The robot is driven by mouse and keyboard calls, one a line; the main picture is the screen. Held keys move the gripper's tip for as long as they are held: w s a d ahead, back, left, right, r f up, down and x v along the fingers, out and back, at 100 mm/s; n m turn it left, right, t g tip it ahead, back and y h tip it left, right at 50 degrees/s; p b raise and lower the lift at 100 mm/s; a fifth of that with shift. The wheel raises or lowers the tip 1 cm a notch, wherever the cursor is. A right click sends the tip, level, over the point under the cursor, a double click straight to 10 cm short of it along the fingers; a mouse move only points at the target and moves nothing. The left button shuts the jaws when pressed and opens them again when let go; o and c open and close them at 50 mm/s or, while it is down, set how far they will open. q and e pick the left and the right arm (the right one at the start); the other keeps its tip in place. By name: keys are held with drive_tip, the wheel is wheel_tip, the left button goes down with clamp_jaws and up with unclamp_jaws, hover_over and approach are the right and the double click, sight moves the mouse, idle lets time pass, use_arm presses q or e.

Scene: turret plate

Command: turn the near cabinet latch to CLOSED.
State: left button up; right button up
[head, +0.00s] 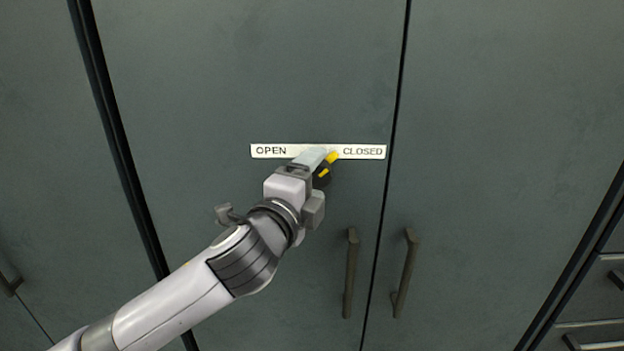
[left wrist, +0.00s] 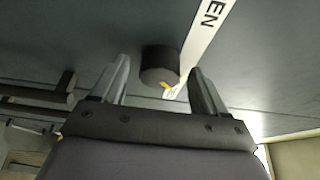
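The latch is a dark round knob (head: 322,180) with yellow marks (head: 333,157), on the grey cabinet door below a white strip (head: 365,152) reading OPEN at left and CLOSED at right. The upper yellow mark lies near the strip, just left of the word CLOSED. My left gripper (head: 318,158) is in front of the knob and hides part of it. In the left wrist view my left gripper (left wrist: 160,66) is open, with the dark knob (left wrist: 160,62) showing between its fingers and gaps on both sides. My right gripper is not in view.
Two upright bar handles, left (head: 350,275) and right (head: 405,275), flank the door seam below and right of the latch. Drawers (head: 597,310) stand at the far right. The door surface above the strip is clear.

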use_arm(q)
drive_tip(key=shift+s, duration=0.1)
drive_tip(key=b+v, duration=0.1)
drive_tip(key=v, duration=0.6)
idle(0.4)
drive_tip(key=s+a+f+n+g+y, duration=0.1)
drive_tip(key=s+a+f+n+g, duration=0.15)
drive_tip(key=f+n, duration=0.65)
drive_tip(key=s+a+f+n+g+y, duration=0.1)
drive_tip(key=s+a+f+n, duration=0.2)
drive_tip(key=f, duration=1.1)
drive_tip(key=s+a+f+n+g+y, duration=0.1)
drive_tip(key=s+a+f+n, duration=0.3)
drive_tip(key=s+f, duration=0.3)
drive_tip(key=s+a+f+n+g+y, duration=0.1)
drive_tip(key=s+a+f+n, duration=0.3)
drive_tip(key=s+a+f, duration=0.3)
wheel_tip(320, 180, down, 2)
drive_tip(key=shift+s+f+y, duration=0.2)
drive_tip(key=shift+f+y, duration=0.05)
drive_tip(key=shift+y, duration=0.15)
drive_tip(key=shift+g, duration=0.25)
